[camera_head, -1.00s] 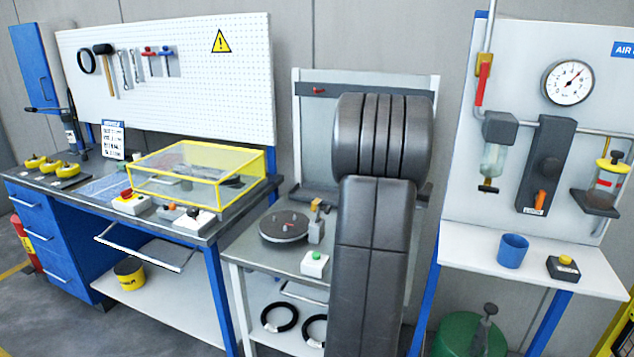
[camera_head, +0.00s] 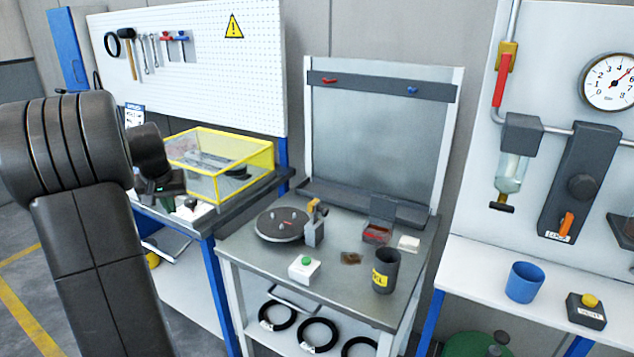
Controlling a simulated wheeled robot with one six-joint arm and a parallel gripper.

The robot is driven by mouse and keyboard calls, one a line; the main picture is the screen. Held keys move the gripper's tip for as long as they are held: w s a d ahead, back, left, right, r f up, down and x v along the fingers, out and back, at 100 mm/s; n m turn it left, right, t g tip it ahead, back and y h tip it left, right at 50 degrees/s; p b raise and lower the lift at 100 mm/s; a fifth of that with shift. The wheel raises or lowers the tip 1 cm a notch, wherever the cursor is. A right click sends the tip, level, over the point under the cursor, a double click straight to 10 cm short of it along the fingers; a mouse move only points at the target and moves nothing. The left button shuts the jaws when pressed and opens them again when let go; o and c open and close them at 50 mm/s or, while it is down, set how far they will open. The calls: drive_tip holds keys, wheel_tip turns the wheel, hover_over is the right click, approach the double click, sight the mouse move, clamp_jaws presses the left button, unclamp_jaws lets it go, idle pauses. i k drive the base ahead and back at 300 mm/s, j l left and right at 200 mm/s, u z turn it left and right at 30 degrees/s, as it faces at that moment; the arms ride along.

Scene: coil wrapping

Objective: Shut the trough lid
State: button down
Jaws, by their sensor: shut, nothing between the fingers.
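On the middle bench a small dark box with a reddish inside (camera_head: 376,235) stands open at the top. A grey flap (camera_head: 383,208) stands raised at its back edge; these look like the trough and its lid, the lid open. My gripper (camera_head: 170,188) is at the left, well away from the box, in front of the left bench. It looks shut and empty; its fingertips are small and partly hidden by my own arm.
Near the box stand a dark cup with a yellow label (camera_head: 386,270), a brown patch (camera_head: 351,258), a white block (camera_head: 409,243), a green-button box (camera_head: 304,269) and a round turntable (camera_head: 281,225). A yellow-framed clear case (camera_head: 222,160) is on the left bench.

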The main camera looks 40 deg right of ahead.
sight(383, 207)
drive_tip(key=l+u, duration=0.15)
drive_tip(key=u, duration=0.2)
drive_tip(key=i+l+u, duration=0.1)
drive_tip(key=u, duration=0.25)
drive_tip(key=l+z, duration=0.2)
drive_tip(key=z, duration=0.25)
drive_tip(key=l+z, duration=0.2)
drive_tip(key=z, duration=0.2)
drive_tip(key=i+l+z, duration=0.1)
drive_tip(key=z, duration=0.35)
drive_tip(key=i+l+z, duration=0.1)
drive_tip(key=z, duration=0.3)
drive_tip(key=i+l+z, duration=0.15)
drive_tip(key=z, duration=0.3)
